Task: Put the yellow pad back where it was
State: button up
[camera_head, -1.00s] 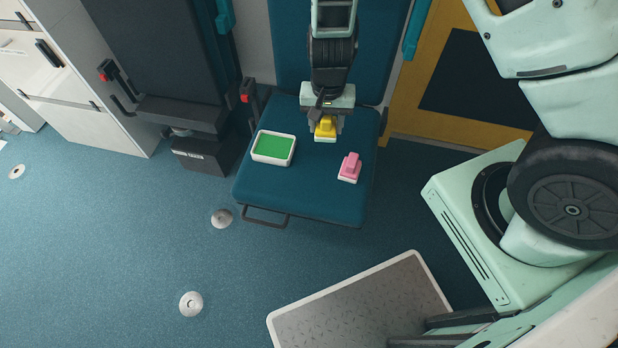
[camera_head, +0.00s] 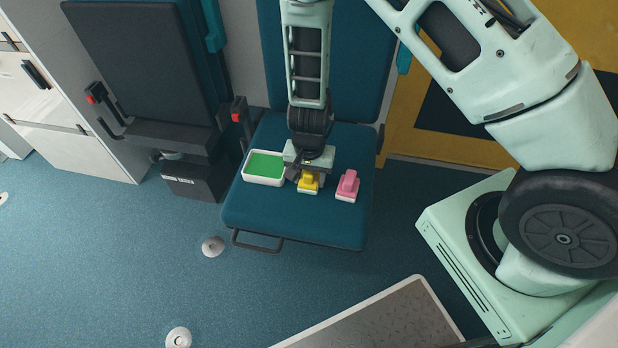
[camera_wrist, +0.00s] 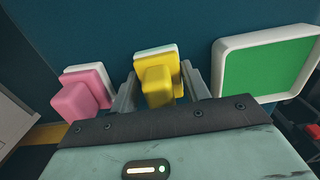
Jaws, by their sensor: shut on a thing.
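The yellow pad (camera_head: 308,184), with a white base and a yellow grip, is between the fingers of my gripper (camera_head: 307,175), over the blue seat. It also shows in the wrist view (camera_wrist: 156,80), between the two grey fingers of my gripper (camera_wrist: 165,90), which is shut on it. I cannot tell whether its base touches the seat. The pink pad (camera_head: 347,185) stands on the seat to its right in the head view, and shows at the left in the wrist view (camera_wrist: 82,92). The white tray with a green inside (camera_head: 247,178) lies to its left.
The seat (camera_head: 290,222) has bare room along its front. A folded dark seat (camera_head: 140,60) stands at the left. A grey ramp plate (camera_head: 385,318) lies at the bottom of the head view. The blue floor (camera_head: 110,270) in front is mostly clear.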

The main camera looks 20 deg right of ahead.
jog(key=shift+f, duration=0.15)
jog(key=o, duration=0.9)
jog(key=shift+o, duration=0.2)
